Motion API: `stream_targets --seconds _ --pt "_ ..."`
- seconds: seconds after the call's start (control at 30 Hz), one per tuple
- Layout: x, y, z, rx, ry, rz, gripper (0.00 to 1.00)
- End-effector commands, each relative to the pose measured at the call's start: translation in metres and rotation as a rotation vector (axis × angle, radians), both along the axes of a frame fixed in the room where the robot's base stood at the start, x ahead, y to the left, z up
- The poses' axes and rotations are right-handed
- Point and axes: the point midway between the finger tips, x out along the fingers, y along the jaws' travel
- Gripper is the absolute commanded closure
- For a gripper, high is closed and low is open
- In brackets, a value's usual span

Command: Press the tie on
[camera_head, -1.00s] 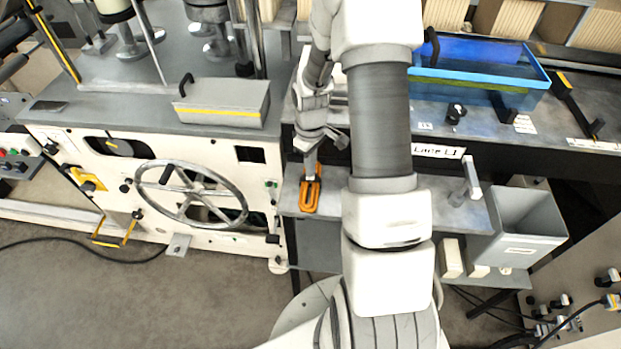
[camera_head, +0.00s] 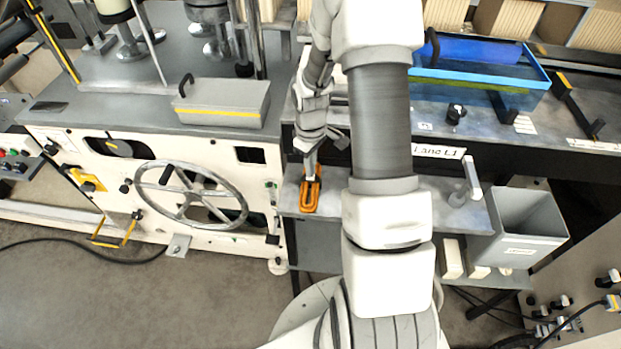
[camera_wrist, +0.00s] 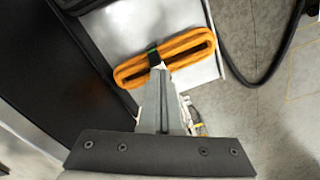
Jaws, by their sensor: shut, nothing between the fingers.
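An orange looped bundle (camera_head: 311,197) lies on the grey shelf at the front of the machine. In the wrist view the orange bundle (camera_wrist: 186,54) is a flat long loop with a dark green band, the tie (camera_wrist: 154,57), across its middle. My gripper (camera_head: 309,176) points down at the bundle. In the wrist view its shut fingertips (camera_wrist: 158,72) are at the tie, with nothing seen between them. The fingertips look to be touching or very close to the tie; I cannot tell which. The fingers partly hide the near side of the bundle.
The shelf (camera_head: 427,205) carries a small upright handle (camera_head: 466,186) to the right. A handwheel (camera_head: 190,194) stands out on the left. A blue tray (camera_head: 480,85) sits behind. My arm hides the shelf's middle.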

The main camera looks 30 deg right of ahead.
Motion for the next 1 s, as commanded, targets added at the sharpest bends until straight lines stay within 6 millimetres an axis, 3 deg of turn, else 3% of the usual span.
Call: stream_targets --seconds 0.8,1.0 --pt "0.0 0.0 0.066 0.0 0.0 -0.001 1.0" --pt "0.0 0.0 0.069 0.0 0.0 -0.001 1.0"
